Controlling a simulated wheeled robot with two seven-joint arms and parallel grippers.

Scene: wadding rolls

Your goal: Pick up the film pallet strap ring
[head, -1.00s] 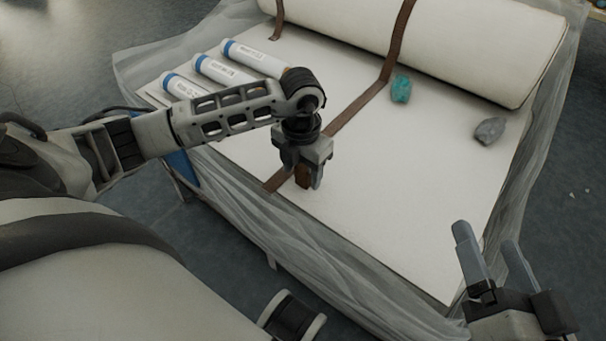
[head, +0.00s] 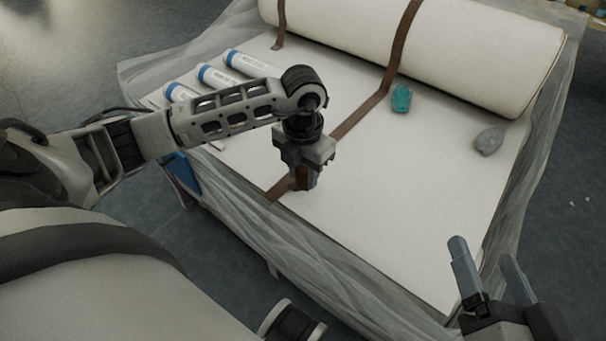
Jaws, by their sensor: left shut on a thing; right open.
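A brown strap (head: 352,121) runs from over the white roll down across the white top to its front edge. A small brown piece, apparently the strap ring (head: 301,184), is between the fingers of my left gripper (head: 304,179). That gripper points down and is shut on it, close above or at the front part of the strap; the fingers hide most of the piece. I cannot tell whether it is clear of the surface. My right gripper (head: 484,264) is open and empty at the lower right, by the front right corner.
A large white roll (head: 450,55) lies along the back. A teal lump (head: 401,98) and a grey lump (head: 489,141) lie in front of it. Several white tubes with blue bands (head: 248,64) lie at the left. Clear film (head: 345,279) drapes the edges. The right middle is bare.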

